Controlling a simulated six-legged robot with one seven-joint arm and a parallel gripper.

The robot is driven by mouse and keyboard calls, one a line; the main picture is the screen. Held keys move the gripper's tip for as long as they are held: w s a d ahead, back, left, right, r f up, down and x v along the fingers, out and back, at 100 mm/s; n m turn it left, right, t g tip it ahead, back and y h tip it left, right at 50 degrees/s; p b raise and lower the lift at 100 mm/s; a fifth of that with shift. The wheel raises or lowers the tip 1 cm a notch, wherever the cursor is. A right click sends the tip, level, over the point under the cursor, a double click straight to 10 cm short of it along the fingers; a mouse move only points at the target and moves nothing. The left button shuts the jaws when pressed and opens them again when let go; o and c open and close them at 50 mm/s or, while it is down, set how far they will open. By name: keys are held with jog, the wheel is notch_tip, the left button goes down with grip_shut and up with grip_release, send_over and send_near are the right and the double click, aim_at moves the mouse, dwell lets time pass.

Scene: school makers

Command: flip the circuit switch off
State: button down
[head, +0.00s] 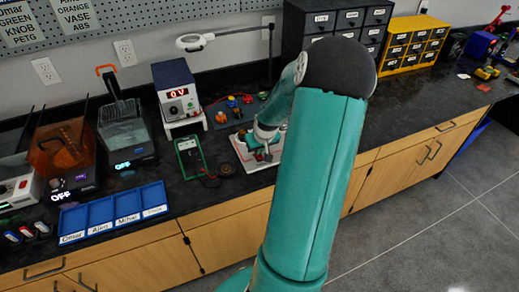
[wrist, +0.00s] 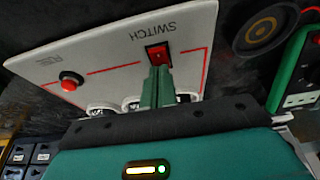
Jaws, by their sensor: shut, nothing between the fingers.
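The circuit switch (wrist: 158,54) is a red rocker on a white circuit board (wrist: 105,62), under the printed word SWITCH in the wrist view. My gripper (wrist: 157,74) is shut and empty, its green fingertips right at the lower edge of the switch. I cannot tell whether they touch it. In the head view the white board (head: 240,149) lies on the black bench, and my arm hides its right part and the switch.
A green multimeter (head: 190,157) and a dark round disc (wrist: 265,30) lie beside the board. A power supply reading 0 V (head: 176,87) stands behind. A blue labelled tray (head: 113,199) is at the left front.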

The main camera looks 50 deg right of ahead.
jog(key=shift+s+a+f, duration=0.1)
jog(key=shift+s, duration=0.05)
jog(key=shift+s+a, duration=0.45)
jog(key=shift+s, duration=0.25)
jog(key=shift+w, duration=0.1)
